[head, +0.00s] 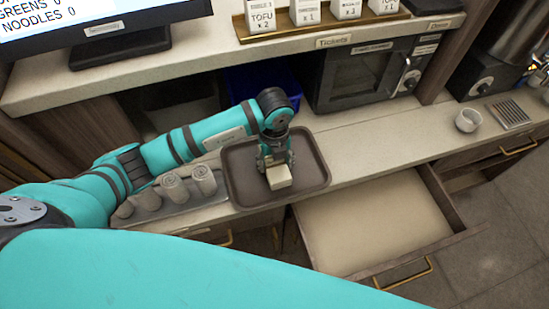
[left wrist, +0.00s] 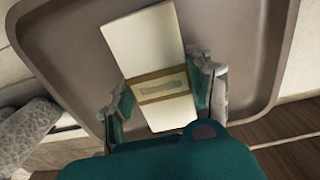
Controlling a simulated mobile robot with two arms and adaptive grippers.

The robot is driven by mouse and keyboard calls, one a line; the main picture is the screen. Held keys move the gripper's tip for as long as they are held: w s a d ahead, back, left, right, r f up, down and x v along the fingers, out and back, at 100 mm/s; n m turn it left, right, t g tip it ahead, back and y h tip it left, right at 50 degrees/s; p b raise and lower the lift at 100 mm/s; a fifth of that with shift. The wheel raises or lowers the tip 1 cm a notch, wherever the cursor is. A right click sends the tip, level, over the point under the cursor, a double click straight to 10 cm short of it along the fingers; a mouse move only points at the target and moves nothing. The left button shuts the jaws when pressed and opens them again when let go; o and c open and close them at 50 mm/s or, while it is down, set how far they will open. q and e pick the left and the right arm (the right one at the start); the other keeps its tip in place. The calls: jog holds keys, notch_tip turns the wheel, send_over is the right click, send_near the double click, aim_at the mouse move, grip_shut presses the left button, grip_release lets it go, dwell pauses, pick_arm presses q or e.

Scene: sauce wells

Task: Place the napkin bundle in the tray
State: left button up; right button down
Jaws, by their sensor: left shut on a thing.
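The napkin bundle (head: 279,177) is a pale folded block. In the left wrist view the bundle (left wrist: 152,55) shows a brown band with a small label. My left gripper (head: 275,162) is shut on it, with a finger on each side of the band. The gripper and bundle are over the dark brown tray (head: 240,183), within its rim. In the left wrist view the tray (left wrist: 244,75) fills most of the background. I cannot tell whether the bundle touches the tray floor. My right gripper is not in view.
An open drawer (head: 375,222) juts out at the right front. A small cup (head: 467,120) is far right. The counter (head: 365,150) right of the tray is clear.

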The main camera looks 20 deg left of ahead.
pick_arm(q)
jog(key=shift+f, duration=0.2)
jog(key=o, duration=1.2)
jog(key=shift+c, duration=0.2)
jog(key=shift+r, duration=0.15)
jog(key=shift+r, duration=0.2)
notch_tip(320, 180, up, 12)
jog(key=b, duration=0.3)
jog(key=shift+f, duration=0.15)
